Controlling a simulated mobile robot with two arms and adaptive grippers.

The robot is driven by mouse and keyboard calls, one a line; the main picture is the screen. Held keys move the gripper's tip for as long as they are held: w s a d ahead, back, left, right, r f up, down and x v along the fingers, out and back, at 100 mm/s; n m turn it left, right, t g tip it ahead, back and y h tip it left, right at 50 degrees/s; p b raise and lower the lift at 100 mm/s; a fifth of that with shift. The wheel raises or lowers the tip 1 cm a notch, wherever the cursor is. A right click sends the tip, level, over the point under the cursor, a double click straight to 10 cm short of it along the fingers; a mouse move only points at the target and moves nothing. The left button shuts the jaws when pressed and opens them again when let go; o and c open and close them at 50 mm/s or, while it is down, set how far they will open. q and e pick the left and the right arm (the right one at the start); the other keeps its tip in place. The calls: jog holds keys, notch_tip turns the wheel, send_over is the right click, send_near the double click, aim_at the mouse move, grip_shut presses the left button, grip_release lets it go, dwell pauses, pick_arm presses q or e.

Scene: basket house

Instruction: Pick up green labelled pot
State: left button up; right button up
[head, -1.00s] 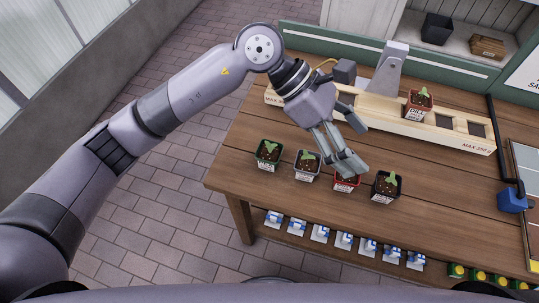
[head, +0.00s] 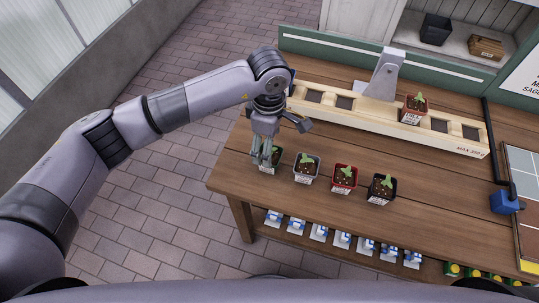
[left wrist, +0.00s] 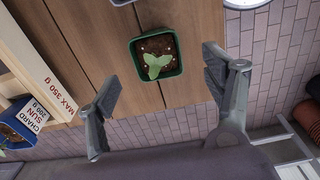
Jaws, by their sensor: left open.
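The green pot (head: 277,158) stands at the left end of a row of small seedling pots on the wooden table, with soil and a green sprout. My left gripper (head: 263,157) is directly above it and partly hides it in the head view. In the left wrist view the green-rimmed pot (left wrist: 174,70) lies between and beyond the spread fingers of my left gripper (left wrist: 160,84). The gripper is open and empty, and I see no finger contact with the pot. The pot's label is hidden. My right gripper is not in view.
To the right stand a grey-rimmed pot (head: 306,168), a red pot (head: 344,179) and a black pot (head: 382,189). Behind them is a long wooden balance (head: 340,115) holding another red pot (head: 413,109). The table's front left edge is close to the green pot.

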pick_arm(q)
jog(key=shift+f, duration=0.75)
notch_tip(320, 180, down, 5)
jog(key=shift+w+r+p, duration=0.1)
jog(key=shift+p, duration=1.1)
jog(key=shift+f, duration=0.3)
jog(key=shift+c, duration=0.4)
jog(key=c, duration=1.3)
jog(key=shift+w+r, duration=0.1)
